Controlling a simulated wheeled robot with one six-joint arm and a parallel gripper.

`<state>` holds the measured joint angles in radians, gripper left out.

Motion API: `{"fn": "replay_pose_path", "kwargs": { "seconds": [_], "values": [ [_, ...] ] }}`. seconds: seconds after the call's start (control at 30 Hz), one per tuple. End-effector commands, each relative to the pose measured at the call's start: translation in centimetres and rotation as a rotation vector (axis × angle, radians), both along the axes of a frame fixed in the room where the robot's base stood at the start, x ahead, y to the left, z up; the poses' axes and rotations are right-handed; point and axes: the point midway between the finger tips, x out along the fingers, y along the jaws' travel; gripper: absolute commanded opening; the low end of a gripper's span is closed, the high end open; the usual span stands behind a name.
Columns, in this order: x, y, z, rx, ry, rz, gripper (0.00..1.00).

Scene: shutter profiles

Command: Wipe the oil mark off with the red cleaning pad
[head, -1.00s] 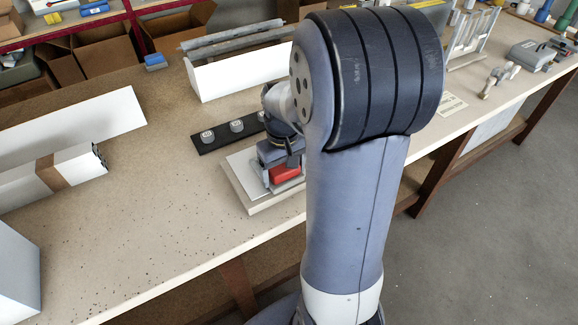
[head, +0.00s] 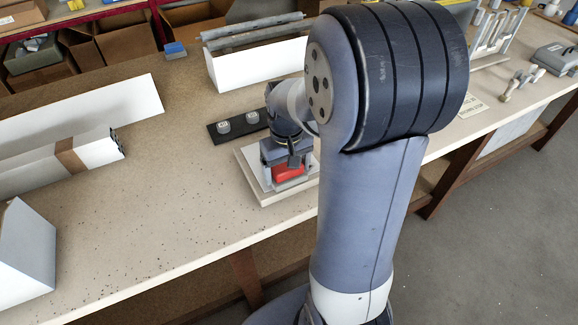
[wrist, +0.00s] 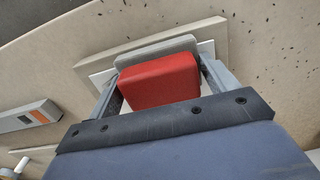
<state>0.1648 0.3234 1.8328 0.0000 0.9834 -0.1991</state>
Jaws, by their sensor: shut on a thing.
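The red cleaning pad (head: 288,171) is between the fingers of my gripper (head: 287,177), which is shut on it. In the wrist view the red pad (wrist: 160,82) has a grey layer along its far side. The pad is over a pale panel on a beige board (head: 262,194) on the bench. The board (wrist: 215,32) also shows behind the pad in the wrist view. I cannot tell whether the pad touches the panel. I see no oil mark; the pad and gripper hide part of the panel.
A black strip with grey knobs (head: 238,129) lies just behind the board. A white box with grey rods (head: 258,66) stands farther back. Long white profiles (head: 70,160) lie at left, beside a white block (head: 22,250). The speckled bench (head: 165,205) is clear between.

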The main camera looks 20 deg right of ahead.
Motion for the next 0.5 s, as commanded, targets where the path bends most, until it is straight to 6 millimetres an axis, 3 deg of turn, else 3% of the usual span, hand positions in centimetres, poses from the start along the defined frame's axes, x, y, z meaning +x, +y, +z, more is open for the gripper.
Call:
{"fn": "replay_pose_path", "kwargs": {
  "seconds": [0.5],
  "values": [
    [-0.2, 2.9, 0.1, 0.001, 0.004, 0.002, 0.63]
  ]
}}
